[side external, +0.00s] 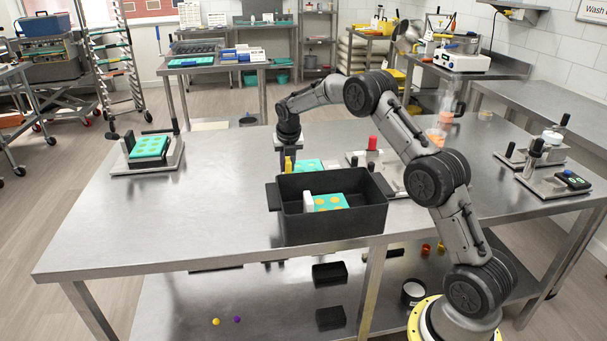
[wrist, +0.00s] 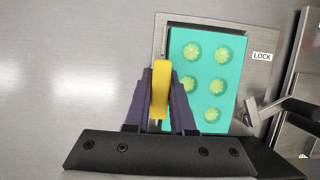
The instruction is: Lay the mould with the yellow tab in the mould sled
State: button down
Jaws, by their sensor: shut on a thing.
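My gripper (wrist: 160,92) is shut on the yellow tab (wrist: 161,76) of a teal mould (wrist: 203,92). The mould has several pale yellow-green flower-shaped cavities. In the wrist view it overlies a metal plate with a raised edge and a LOCK label, which looks like the mould sled (wrist: 259,78). I cannot tell whether the mould rests flat on it or hangs just above. In the side view, my gripper (side external: 287,158) points down behind the black bin, with the yellow tab (side external: 288,165) below it and the mould (side external: 309,165) partly hidden by the bin.
A black bin (side external: 337,228) at the front holds another teal mould (side external: 330,202) with a white tab. A lever (wrist: 262,112) stands right of the mould, and a red knob (side external: 372,143) rises nearby. A fixture at left bears another teal mould (side external: 149,147).

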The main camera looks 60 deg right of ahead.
jog(key=shift+r, duration=0.95)
jog(key=shift+r, duration=0.15)
jog(key=shift+w+r, duration=0.1)
jog(key=shift+r, duration=2.55)
jog(key=c, duration=1.3)
grip_release()
grip_shut()
